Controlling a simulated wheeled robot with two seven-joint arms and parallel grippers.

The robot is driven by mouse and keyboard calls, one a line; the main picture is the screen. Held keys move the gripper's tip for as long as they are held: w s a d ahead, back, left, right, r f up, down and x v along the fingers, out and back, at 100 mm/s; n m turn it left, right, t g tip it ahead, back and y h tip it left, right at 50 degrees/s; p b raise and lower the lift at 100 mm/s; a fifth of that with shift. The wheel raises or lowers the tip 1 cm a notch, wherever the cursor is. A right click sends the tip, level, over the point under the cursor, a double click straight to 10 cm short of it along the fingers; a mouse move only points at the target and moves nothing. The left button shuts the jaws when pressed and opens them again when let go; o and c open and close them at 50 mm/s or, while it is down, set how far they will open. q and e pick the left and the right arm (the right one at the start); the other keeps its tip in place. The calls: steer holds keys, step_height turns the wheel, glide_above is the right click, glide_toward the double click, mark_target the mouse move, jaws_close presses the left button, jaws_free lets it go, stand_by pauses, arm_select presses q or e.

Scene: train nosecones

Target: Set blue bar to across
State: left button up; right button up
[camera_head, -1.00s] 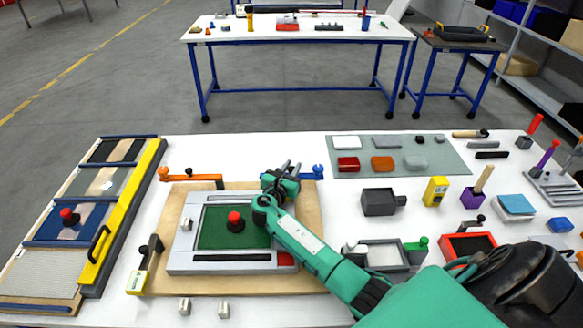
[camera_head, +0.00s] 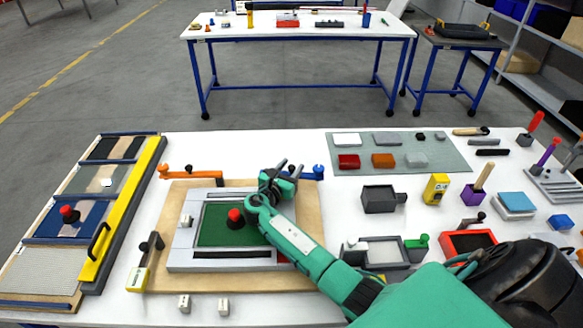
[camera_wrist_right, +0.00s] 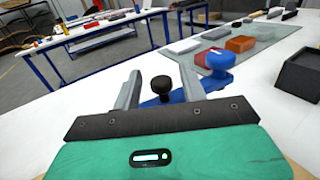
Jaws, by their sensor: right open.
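The blue bar (camera_head: 312,175) lies at the back right edge of the wooden board (camera_head: 312,215), partly hidden by my right gripper (camera_head: 289,166) in the head view. In the right wrist view the blue bar (camera_wrist_right: 190,92) runs to a blue knob (camera_wrist_right: 219,64) at its right end. A black knob (camera_wrist_right: 161,86) stands near its left part, between the fingers as seen there. The right gripper (camera_wrist_right: 160,72) is open, its fingers apart on either side of the black knob. I cannot tell whether they touch anything. My left gripper is not in view.
An orange bar (camera_head: 195,174) lies at the board's back left. A grey frame (camera_head: 184,245) with a green panel and red knob (camera_head: 236,218) sits on the board under my right arm. A grey-green mat (camera_head: 440,165) with several blocks lies to the right.

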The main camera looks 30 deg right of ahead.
mark_target(290, 169)
steer(key=b+v, duration=0.1)
steer(key=v, duration=0.4)
steer(key=shift+s+a+f, duration=0.1)
steer(key=shift+s+a, duration=0.1)
steer(key=shift+a, duration=0.1)
steer(key=shift+s+a, duration=0.25)
steer(key=shift+a, duration=0.25)
steer(key=shift+c, duration=0.4)
